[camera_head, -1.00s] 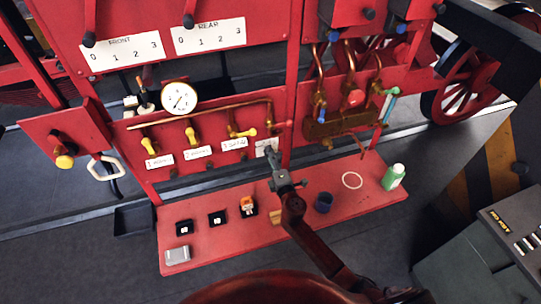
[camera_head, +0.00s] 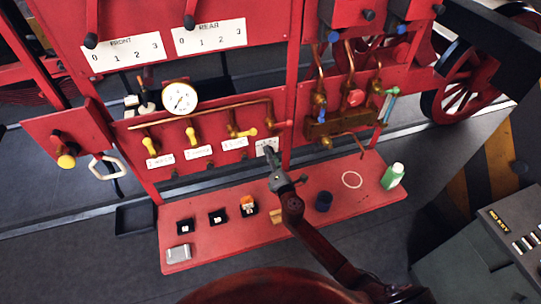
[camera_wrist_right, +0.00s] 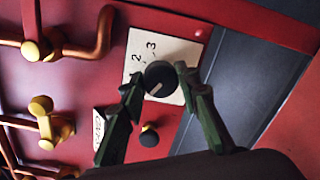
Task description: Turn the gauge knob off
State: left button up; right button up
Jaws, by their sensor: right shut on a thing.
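A black round knob (camera_wrist_right: 160,76) with a pale pointer line sits on a white plate (camera_wrist_right: 178,58) marked with numbers, of which 2 and 3 show, in the right wrist view. My right gripper (camera_wrist_right: 161,82) has its fingers on either side of the knob and is shut on it. In the head view my right gripper (camera_head: 270,155) reaches up to the same small plate (camera_head: 267,146) on the red panel; the knob is hidden there behind the fingers. A round white gauge (camera_head: 180,98) is up and left of it. My left gripper is not in view.
Yellow-handled brass valves (camera_head: 191,134) and a brass pipe (camera_head: 210,110) lie left of the gripper. Another black knob (camera_wrist_right: 149,138) is close to the fingers.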

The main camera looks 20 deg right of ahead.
jog(key=o, duration=1.2)
jog(key=shift+c, duration=0.2)
jog(key=s, duration=1.2)
jog(key=shift+r, duration=0.15)
jog(key=shift+d, duration=0.25)
